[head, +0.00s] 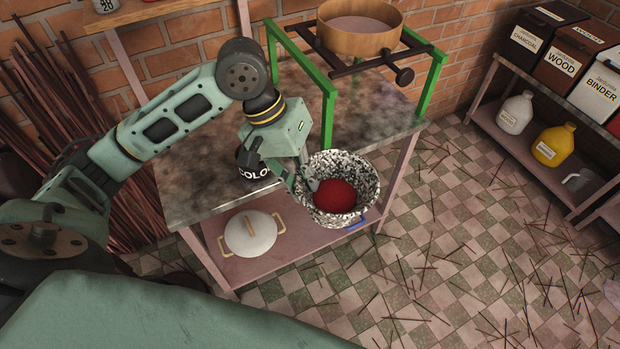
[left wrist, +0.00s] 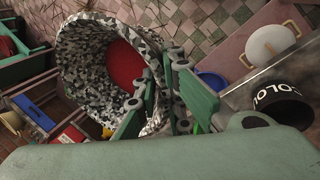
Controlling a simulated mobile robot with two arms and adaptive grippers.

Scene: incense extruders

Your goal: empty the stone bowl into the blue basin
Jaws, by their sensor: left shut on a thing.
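The stone bowl (head: 366,172), speckled black and white, holds red material (head: 335,196). My left gripper (head: 306,184) is shut on its left rim and holds it in the air at the table's front right edge. In the left wrist view, the fingers (left wrist: 163,100) pinch the wall of the bowl (left wrist: 80,62), and the red material (left wrist: 123,64) lies inside. A small blue part (head: 357,223), likely the basin, shows below the bowl; the bowl hides most of it. Blue also shows behind the fingers in the left wrist view (left wrist: 213,80). My right gripper is not in view.
A black container (head: 252,164) lettered "COLO" stands on the table (head: 205,192), left of the bowl. A green stand (head: 329,105) with a wooden sieve (head: 362,40) is behind. A lidded white pot (head: 250,234) sits on the lower shelf. Sticks litter the floor at right.

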